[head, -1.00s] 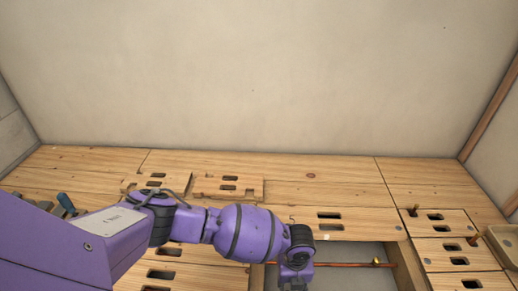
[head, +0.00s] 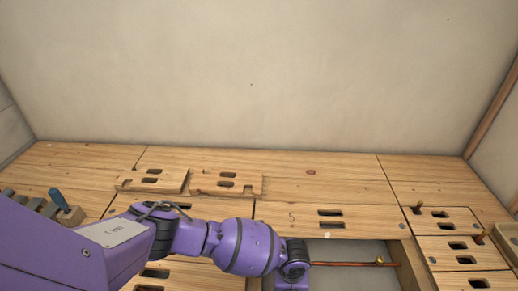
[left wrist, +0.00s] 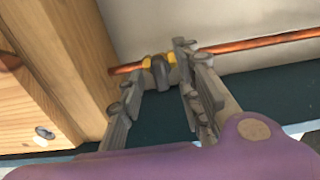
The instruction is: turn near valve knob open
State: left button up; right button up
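In the left wrist view, a valve with brass-yellow fittings and a dark grey knob (left wrist: 160,72) sits on a horizontal copper pipe (left wrist: 260,44). My left gripper (left wrist: 158,66) is open, with one finger to each side of the knob. I cannot tell whether either finger touches it. In the head view the left gripper's fingers are out of sight below my purple wrist. The copper pipe (head: 345,263) shows in the floor opening, with a small brass fitting (head: 379,260) farther right. My right gripper is not in view.
The opening lies between wooden floorboards (head: 330,219) with slots. A wooden joist (left wrist: 75,60) stands close left of my left gripper. Loose slotted boards (head: 226,184) lie farther back. A blue-handled tool (head: 58,199) is at the left. A plain wall (head: 250,80) closes the back.

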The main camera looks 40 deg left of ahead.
pick_arm(q)
jog(key=shift+w+r, duration=0.1)
jog(key=shift+w, duration=0.05)
grip_shut()
